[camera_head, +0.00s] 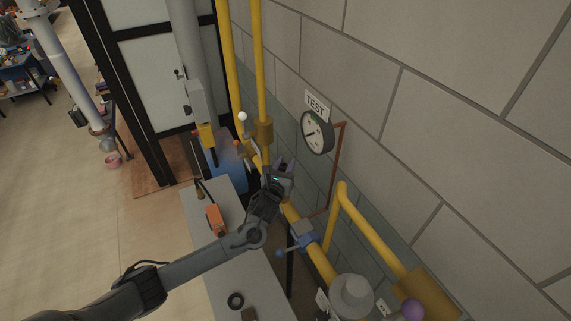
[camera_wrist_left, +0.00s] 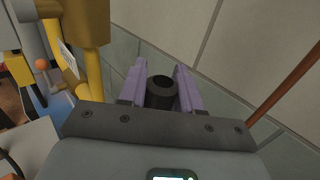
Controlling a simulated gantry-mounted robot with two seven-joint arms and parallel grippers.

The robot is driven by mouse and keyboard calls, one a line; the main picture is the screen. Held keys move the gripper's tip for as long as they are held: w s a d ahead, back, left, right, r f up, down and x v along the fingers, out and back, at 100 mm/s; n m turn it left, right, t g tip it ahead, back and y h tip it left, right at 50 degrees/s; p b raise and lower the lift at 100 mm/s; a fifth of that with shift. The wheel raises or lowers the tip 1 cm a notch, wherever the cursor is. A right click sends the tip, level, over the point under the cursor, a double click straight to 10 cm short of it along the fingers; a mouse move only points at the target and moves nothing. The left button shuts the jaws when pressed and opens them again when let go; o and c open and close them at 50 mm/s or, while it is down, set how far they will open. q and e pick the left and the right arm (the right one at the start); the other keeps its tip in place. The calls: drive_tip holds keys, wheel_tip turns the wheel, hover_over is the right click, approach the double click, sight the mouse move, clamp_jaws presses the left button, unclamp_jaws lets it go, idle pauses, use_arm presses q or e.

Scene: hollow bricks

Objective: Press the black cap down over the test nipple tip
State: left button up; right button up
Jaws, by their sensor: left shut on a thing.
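My left gripper (camera_head: 285,166) is beside the yellow pipework, close to the wall and below the TEST gauge (camera_head: 317,132). In the left wrist view its two purple fingers (camera_wrist_left: 160,70) are shut on the black cap (camera_wrist_left: 161,92). The cap is a short dark cylinder with a round recess in its visible end. The test nipple tip cannot be made out in either view. My right gripper is not in view.
Yellow pipes (camera_head: 258,70) run along the block wall (camera_head: 450,110), with a blue-handled valve (camera_head: 304,236) near my left arm. A copper tube (camera_head: 336,170) descends from the gauge. A grey bench (camera_head: 228,192) holds an orange device (camera_head: 215,220) and a black ring (camera_head: 236,301).

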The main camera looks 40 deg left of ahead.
use_arm(q)
drive_tip(key=shift+f+b, duration=0.55)
drive_tip(key=shift+f, duration=0.25)
drive_tip(key=shift+f+b, duration=1.25)
drive_tip(key=shift+f, duration=0.8)
drive_tip(key=shift+p, duration=0.3)
drive_tip(key=shift+p, duration=0.3)
drive_tip(key=shift+f, duration=0.4)
idle(0.5)
drive_tip(key=shift+f+b, duration=0.65)
drive_tip(key=shift+f, duration=0.4)
drive_tip(key=shift+f+b, duration=0.55)
drive_tip(key=shift+f, duration=0.3)
